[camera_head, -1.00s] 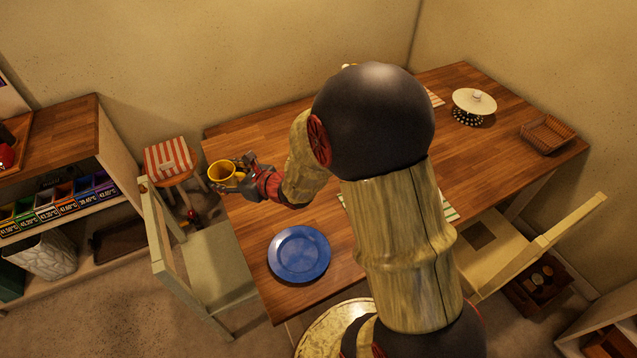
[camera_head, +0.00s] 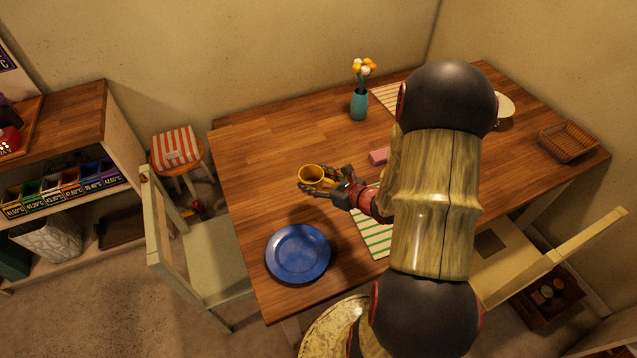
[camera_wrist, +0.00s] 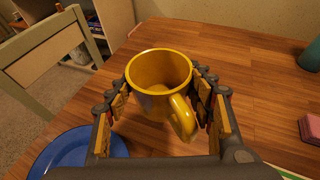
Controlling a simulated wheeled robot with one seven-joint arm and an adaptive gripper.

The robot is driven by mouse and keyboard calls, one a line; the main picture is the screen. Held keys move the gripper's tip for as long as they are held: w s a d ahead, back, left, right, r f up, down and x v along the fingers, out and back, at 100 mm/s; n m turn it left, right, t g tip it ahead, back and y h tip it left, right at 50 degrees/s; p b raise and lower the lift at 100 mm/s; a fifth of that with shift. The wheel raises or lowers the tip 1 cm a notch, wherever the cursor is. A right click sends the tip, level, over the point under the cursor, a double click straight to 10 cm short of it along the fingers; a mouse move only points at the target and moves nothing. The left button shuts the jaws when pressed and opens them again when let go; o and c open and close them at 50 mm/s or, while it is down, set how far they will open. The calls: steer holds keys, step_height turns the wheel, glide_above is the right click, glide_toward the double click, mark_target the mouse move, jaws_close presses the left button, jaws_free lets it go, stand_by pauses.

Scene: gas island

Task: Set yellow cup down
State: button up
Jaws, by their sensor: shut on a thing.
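The yellow cup (camera_head: 312,177) is upright between the fingers of my gripper (camera_head: 328,185), over the wooden table (camera_head: 262,150). In the wrist view the yellow cup (camera_wrist: 160,75) sits between both finger pads of my gripper (camera_wrist: 162,95), with its handle towards the camera. The cup looks empty. I cannot tell whether its base touches the table or hangs a little above it.
A blue plate (camera_head: 298,254) lies at the table's near left edge. A teal vase with flowers (camera_head: 359,104), a pink block (camera_head: 379,156) and a striped mat (camera_head: 374,236) are to the right. Bare tabletop lies left of and behind the cup. A chair (camera_head: 205,265) stands at the left.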

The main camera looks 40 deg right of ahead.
mark_target(316, 179)
steer(key=w+d+f, duration=0.1)
steer(key=w+d+f+b, duration=0.1)
steer(key=d, duration=0.1)
steer(key=shift+w, duration=0.4)
steer(key=w+d+f, duration=0.1)
steer(key=w+d+f+b, duration=0.1)
steer(key=f, duration=0.1)
steer(key=w+d+f+b, duration=0.1)
steer(key=f, duration=0.1)
steer(key=shift+w+d+f, duration=0.1)
steer(key=shift+d+f, duration=0.1)
steer(key=shift+w+d+f+b, duration=0.15)
steer(key=shift+f+b, duration=0.65)
steer(key=shift+f, duration=0.9)
steer(key=shift+f, duration=0.2)
steer(key=o, duration=1.3)
steer(key=shift+r, duration=0.1)
steer(key=shift+r, duration=0.1)
